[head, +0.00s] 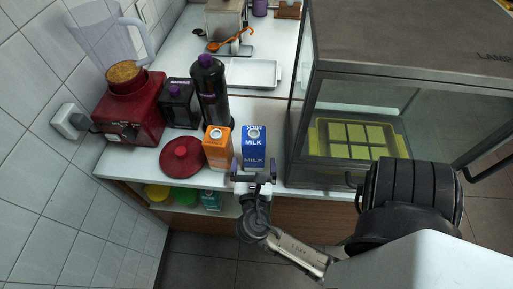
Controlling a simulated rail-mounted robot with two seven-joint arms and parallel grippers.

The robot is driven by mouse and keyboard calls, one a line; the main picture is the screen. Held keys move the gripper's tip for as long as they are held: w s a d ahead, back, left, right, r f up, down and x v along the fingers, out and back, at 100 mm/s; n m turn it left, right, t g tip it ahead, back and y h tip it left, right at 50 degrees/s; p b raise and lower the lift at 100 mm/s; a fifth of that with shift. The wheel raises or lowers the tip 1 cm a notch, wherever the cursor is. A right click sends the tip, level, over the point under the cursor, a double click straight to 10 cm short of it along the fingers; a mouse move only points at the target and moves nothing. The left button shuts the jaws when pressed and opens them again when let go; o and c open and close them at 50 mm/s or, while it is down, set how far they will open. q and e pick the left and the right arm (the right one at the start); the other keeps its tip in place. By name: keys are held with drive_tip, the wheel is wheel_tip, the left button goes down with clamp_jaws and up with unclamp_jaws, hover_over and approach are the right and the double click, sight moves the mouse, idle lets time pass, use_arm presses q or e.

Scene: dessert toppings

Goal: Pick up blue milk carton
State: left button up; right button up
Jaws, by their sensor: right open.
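The blue milk carton (254,144) stands upright near the front edge of the white counter. It has a white cap on top and "MILK" printed on its faces. My right gripper (253,165) is open, with its fingers at the lower front of the blue carton. I cannot tell whether the fingers touch it or are on both sides of it. An orange carton (217,150) stands just left of the blue one. My left gripper is not in view.
A red lid (181,157), a red blender (130,110), a dark box (180,105) and a black bottle (211,92) are to the left. A glass case (350,90) with a yellow tray (402,150) is close on the right.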

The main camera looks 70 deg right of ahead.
sight(254, 161)
drive_tip(key=x, duration=0.4)
drive_tip(key=shift+w+d+b, duration=0.15)
drive_tip(key=shift+d+b, duration=0.15)
drive_tip(key=shift+d, duration=0.15)
drive_tip(key=shift+c, duration=0.4)
